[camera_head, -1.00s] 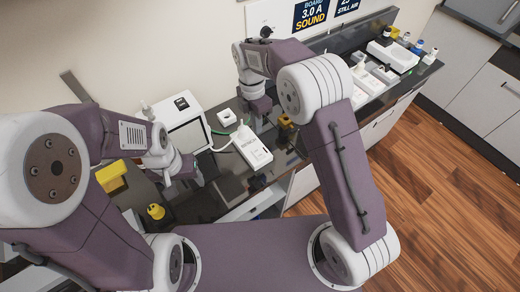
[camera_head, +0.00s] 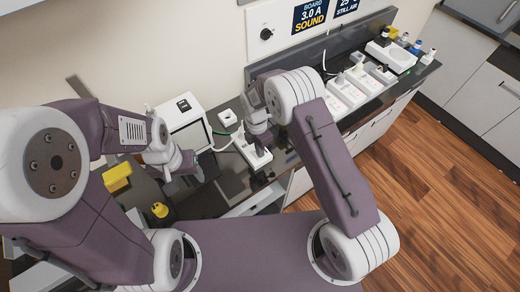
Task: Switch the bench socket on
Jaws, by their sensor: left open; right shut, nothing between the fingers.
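A white box with a cable at its left end, which looks like the bench socket (camera_head: 244,147), lies on the dark bench right of the screen device. My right gripper (camera_head: 260,152) is shut and empty, pointing down at the box's right part and hiding some of its top. I cannot tell whether it touches the box, and any switch there is too small or hidden to read. My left gripper (camera_head: 197,177) is open, left of the box and in front of the screen device, with its fingers only partly visible.
The white screen device (camera_head: 189,135) stands behind my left gripper. A small white block (camera_head: 227,118) lies behind the box. A wall panel with a black knob (camera_head: 266,34) is at the back. Several white units (camera_head: 347,91) and bottles line the right bench. Yellow items (camera_head: 159,210) are at left.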

